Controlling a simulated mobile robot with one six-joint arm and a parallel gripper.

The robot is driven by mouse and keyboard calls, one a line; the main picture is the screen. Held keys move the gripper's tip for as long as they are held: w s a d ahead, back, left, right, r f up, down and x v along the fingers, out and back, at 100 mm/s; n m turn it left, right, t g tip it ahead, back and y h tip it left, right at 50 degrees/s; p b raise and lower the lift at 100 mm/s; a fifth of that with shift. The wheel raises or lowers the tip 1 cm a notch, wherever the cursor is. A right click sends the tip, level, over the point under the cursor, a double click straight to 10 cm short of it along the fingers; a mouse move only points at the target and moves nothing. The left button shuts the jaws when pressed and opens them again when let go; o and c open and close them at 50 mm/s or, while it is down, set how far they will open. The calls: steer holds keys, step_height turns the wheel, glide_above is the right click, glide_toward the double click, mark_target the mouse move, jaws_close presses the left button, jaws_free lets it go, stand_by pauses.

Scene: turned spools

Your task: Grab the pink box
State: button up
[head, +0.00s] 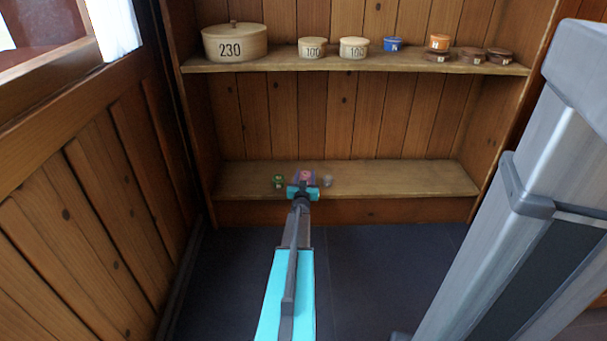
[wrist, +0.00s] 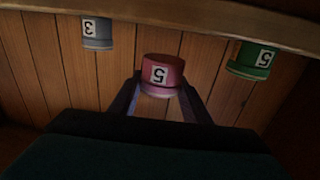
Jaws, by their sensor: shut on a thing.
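The pink box (wrist: 163,72), a small round lidded tub with a white label reading 5, is between the two fingers of my gripper (wrist: 160,88) in the wrist view, which looks upside down. My gripper is shut on it. The box appears clear of the shelf surface, with a gap between them. In the head view the pink box (head: 306,174) shows at the tip of my gripper (head: 304,184), over the lower shelf. My gripper partly hides it there.
A green box (head: 278,181) stands left of it and a grey box (head: 328,181) right, both close by on the lower shelf (head: 410,180). The rest of that shelf is bare on the right. The upper shelf (head: 285,64) holds several round boxes. A wooden wall (head: 90,200) stands at left.

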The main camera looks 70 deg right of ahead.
steer(key=s+a+r+p, duration=0.1)
steer(key=s+a+p, duration=0.2)
steer(key=s+a, duration=0.6)
steer(key=shift+a+r, duration=0.2)
steer(key=shift+a, duration=0.55)
